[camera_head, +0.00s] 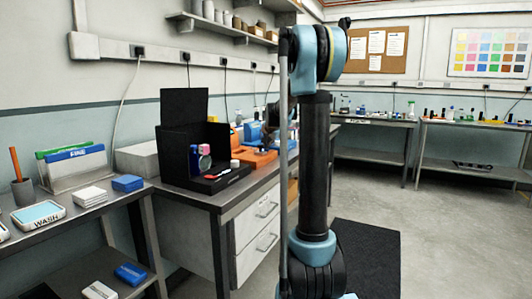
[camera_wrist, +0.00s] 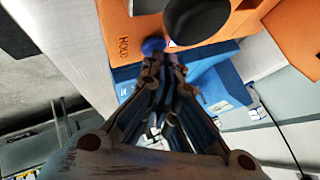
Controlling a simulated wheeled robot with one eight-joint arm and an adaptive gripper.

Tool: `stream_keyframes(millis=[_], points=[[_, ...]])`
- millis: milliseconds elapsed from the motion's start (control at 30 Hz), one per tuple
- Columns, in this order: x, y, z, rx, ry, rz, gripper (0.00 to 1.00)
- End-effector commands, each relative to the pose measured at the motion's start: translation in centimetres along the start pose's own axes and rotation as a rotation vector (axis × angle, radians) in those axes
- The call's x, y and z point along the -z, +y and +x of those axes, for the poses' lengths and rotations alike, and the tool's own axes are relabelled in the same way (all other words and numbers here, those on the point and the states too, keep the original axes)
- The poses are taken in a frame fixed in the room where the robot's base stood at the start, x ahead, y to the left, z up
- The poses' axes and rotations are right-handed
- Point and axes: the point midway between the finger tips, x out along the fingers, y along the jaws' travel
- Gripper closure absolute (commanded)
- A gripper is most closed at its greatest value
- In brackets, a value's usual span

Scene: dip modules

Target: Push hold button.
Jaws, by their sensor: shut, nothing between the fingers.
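An orange device (camera_wrist: 190,52) with the printed word HOLD fills the top of the wrist view. A round blue button (camera_wrist: 153,46) sits by that word at the device's edge. My gripper (camera_wrist: 160,62) is shut and empty, its fingertips right at the button and overlapping its lower side. I cannot tell whether they touch it or whether it is pressed in. In the head view the orange device (camera_head: 262,159) stands on the bench, partly behind my arm. The button cannot be made out there.
A large black knob (camera_wrist: 195,18) is close beside the button. A blue device (camera_wrist: 222,82) adjoins the orange one below the fingers. In the head view a black open box (camera_head: 178,143) with small items stands left of the orange device. The floor at right is clear.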

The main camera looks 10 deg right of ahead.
Motion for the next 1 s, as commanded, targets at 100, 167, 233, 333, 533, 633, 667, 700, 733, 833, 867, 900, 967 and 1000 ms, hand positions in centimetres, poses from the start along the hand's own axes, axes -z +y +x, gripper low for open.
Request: stream_keyframes(millis=[100,167,233,333,533,633,667,700,733,833,867,900,967,1000], points=[[-0.13,0.14,0.10,0.000,0.000,0.000,1.00],[-0.12,0.14,0.10,0.000,0.000,0.000,1.00],[-0.12,0.14,0.10,0.000,0.000,0.000,1.00],[-0.11,0.14,0.10,0.000,0.000,0.000,1.00],[-0.12,0.15,0.11,0.000,0.000,0.000,1.00],[-0.05,0.08,0.01,0.000,0.000,0.000,1.00],[0.00,0.04,-0.04,0.000,0.000,0.000,1.00],[0.06,-0.03,-0.13,0.000,0.000,0.000,1.00],[0.12,-0.09,-0.21,0.000,0.000,0.000,1.00],[0.32,-0.28,-0.45,0.000,0.000,0.000,1.00],[0.36,-0.31,-0.50,0.000,0.000,0.000,1.00],[0.38,-0.34,-0.53,0.000,0.000,0.000,1.00],[0.39,-0.34,-0.54,0.000,0.000,0.000,1.00],[0.39,-0.34,-0.53,0.000,0.000,0.000,1.00]])
